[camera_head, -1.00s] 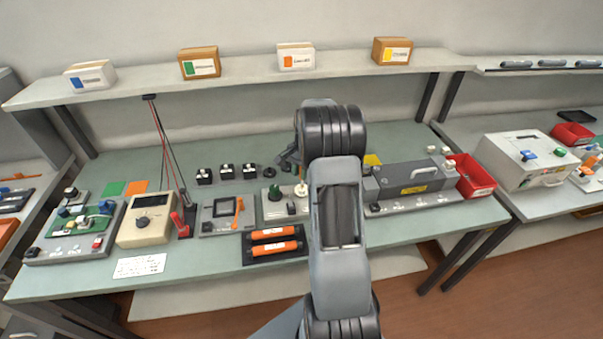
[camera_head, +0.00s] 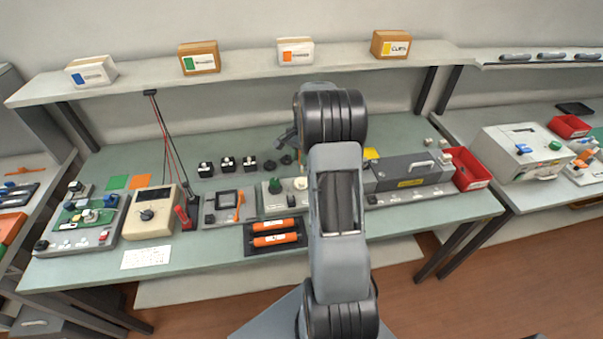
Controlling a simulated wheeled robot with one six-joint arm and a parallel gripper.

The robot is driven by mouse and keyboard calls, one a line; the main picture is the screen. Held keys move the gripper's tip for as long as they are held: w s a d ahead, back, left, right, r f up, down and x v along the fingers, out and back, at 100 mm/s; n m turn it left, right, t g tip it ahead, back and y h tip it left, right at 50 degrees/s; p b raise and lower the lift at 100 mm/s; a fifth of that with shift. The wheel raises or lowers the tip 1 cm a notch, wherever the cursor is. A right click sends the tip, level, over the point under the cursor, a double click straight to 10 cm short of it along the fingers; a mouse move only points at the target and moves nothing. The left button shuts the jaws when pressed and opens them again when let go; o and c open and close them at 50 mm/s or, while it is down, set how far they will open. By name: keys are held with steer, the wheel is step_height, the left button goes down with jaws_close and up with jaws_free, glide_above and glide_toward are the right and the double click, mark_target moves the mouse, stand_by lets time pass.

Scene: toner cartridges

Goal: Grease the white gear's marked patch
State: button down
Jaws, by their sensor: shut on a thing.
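A white round part (camera_head: 300,184), which looks like the white gear, sits on a small grey stand (camera_head: 284,204) in the middle of the bench. A green knob (camera_head: 275,186) is beside it on the same stand. The marked patch is too small to make out. My gripper (camera_head: 287,138) shows only in part, left of my dark wrist, above and behind the white part. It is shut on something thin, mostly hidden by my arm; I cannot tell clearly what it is. I see no contact with the white part.
Two orange cartridges (camera_head: 275,240) lie in a dark tray in front of the stand. A grey printer unit (camera_head: 410,172) and a red bin (camera_head: 468,168) stand right. A beige meter (camera_head: 150,212) stands left. Two dark discs (camera_head: 270,165) lie behind the stand.

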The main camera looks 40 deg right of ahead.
steer(key=shift+f, duration=0.1)
steer(key=shift+s+a+f+b, duration=0.1)
steer(key=shift+f+b, duration=0.95)
steer(key=shift+f, duration=0.5)
steer(key=shift+s+a+f+b, duration=0.1)
steer(key=shift+f+b, duration=0.9)
steer(key=shift+f, duration=0.5)
steer(key=shift+f, duration=0.35)
steer(key=shift+s, duration=0.1)
steer(key=shift+w+d, duration=0.15)
steer(key=shift+w, duration=0.1)
steer(key=shift+s+a, duration=0.2)
steer(key=shift+s, duration=0.05)
stand_by(0.7)
steer(key=shift+w+d, duration=0.2)
steer(key=shift+w, duration=0.05)
stand_by(0.7)
